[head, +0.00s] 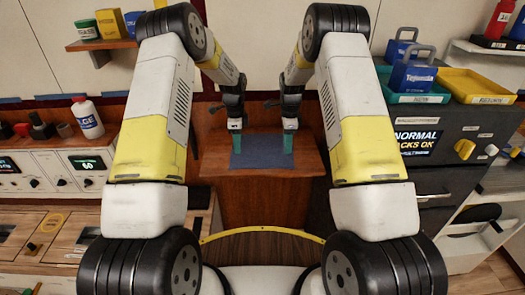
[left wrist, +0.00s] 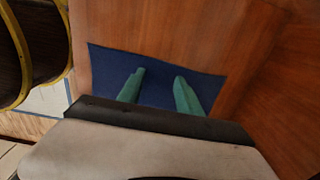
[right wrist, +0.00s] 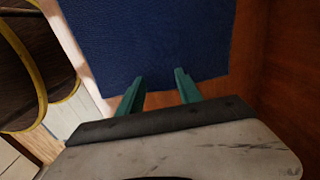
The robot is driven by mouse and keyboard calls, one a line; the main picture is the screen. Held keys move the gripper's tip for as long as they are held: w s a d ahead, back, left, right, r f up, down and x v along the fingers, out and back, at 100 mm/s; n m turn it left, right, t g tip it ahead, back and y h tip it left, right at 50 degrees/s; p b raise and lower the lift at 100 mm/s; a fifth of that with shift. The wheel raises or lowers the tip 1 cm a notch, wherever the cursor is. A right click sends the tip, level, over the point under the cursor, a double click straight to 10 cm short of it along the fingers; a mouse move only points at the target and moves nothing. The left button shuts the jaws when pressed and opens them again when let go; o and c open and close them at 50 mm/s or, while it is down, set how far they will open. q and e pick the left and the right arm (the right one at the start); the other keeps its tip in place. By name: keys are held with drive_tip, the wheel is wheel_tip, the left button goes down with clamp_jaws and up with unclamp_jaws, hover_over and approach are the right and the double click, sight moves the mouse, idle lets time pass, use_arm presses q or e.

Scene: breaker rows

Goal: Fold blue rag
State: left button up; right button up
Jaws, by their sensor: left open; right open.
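The blue rag (head: 262,152) lies flat on a small wooden stand in the middle of the head view. It also shows in the left wrist view (left wrist: 155,92) and the right wrist view (right wrist: 150,40). My left gripper (head: 237,148) has green fingers spread apart over the rag's left part, with nothing seen between them. My right gripper (head: 289,145) is open at the rag's right part. In the right wrist view its green fingertips (right wrist: 161,74) sit over a rag edge, with bare wood between the fingers. I cannot tell whether any fingertips touch the cloth.
The wooden stand (head: 262,198) has bare top around the rag. A control panel with a white bottle (head: 88,118) stands at left. A dark cabinet (head: 455,150) with blue boxes and a yellow tray (head: 477,86) stands at right. A wall shelf (head: 100,44) hangs upper left.

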use_arm(q)
drive_tip(key=shift+f, duration=0.3)
idle(0.4)
use_arm(e)
drive_tip(key=shift+f, duration=0.2)
use_arm(q)
clamp_jaws()
use_arm(e)
clamp_jaws()
use_arm(q)
drive_tip(key=shift+p, duration=2.55)
use_arm(e)
drive_tip(key=shift+d, duration=0.1)
